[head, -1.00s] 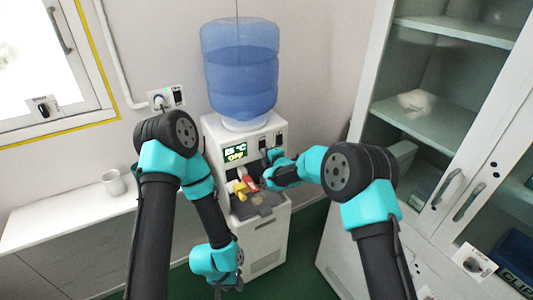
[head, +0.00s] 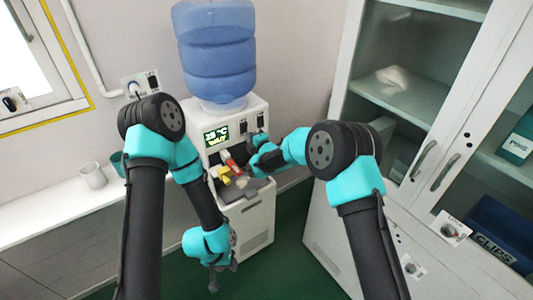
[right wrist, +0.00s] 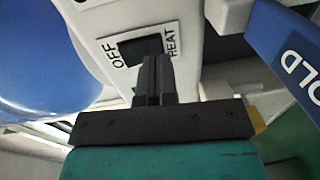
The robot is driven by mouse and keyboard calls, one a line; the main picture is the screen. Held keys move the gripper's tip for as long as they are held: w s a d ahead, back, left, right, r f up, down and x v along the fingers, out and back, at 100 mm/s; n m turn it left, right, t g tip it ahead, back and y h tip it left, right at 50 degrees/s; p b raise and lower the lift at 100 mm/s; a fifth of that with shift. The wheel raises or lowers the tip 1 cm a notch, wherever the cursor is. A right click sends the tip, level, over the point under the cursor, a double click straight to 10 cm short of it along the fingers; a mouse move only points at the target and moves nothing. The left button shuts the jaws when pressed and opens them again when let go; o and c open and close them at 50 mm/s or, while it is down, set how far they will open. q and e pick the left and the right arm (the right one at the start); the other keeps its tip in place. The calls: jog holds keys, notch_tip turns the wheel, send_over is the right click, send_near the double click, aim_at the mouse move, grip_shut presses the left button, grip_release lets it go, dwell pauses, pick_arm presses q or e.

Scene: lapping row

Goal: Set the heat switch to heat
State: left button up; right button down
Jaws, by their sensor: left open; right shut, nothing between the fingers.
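The heat switch (right wrist: 143,47) is a dark rocker in a white plate marked OFF and HEAT in the right wrist view. My right gripper (right wrist: 156,68) is shut and empty, its fingertips over the HEAT side of the switch; contact cannot be made out. In the head view it is at the front of the water dispenser (head: 259,205), just below two dark switches. My left gripper (head: 224,277) is open and empty, low in front of the dispenser.
A blue water bottle (head: 214,55) stands on the dispenser. Red and yellow taps (head: 232,163) project from its front. A counter with a cup (head: 93,176) is at left. A glass-door cabinet (head: 375,130) stands close at right.

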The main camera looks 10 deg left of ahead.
jog(key=f+v, duration=0.2)
jog(key=v, duration=0.9)
jog(key=shift+s+d+f, duration=0.2)
jog(key=shift+s+d, duration=0.1)
jog(key=shift+d, duration=0.05)
jog(key=s+d+f+m+g+h, duration=0.25)
jog(key=s+d+f+m, duration=0.35)
jog(key=d+f, duration=0.4)
jog(key=s+d+f+m+g+h, duration=0.2)
jog(key=s+d+f+m+h, duration=0.15)
jog(key=d+f+m, duration=0.7)
jog(key=s+d+f+m+g+h, duration=0.1)
jog(key=s+d+m+g, duration=0.2)
jog(key=s+d+m, duration=0.3)
jog(key=s+d+f+m+g+h, duration=0.1)
jog(key=s+d+f+m+g, duration=0.1)
jog(key=s+d+m, duration=0.5)
jog(key=s+d+g, duration=0.1)
jog(key=s+d, duration=0.3)
jog(key=s, duration=0.5)
jog(key=shift+s+h, duration=0.25)
jog(key=shift+h, duration=0.05)
jog(key=shift+f, duration=0.1)
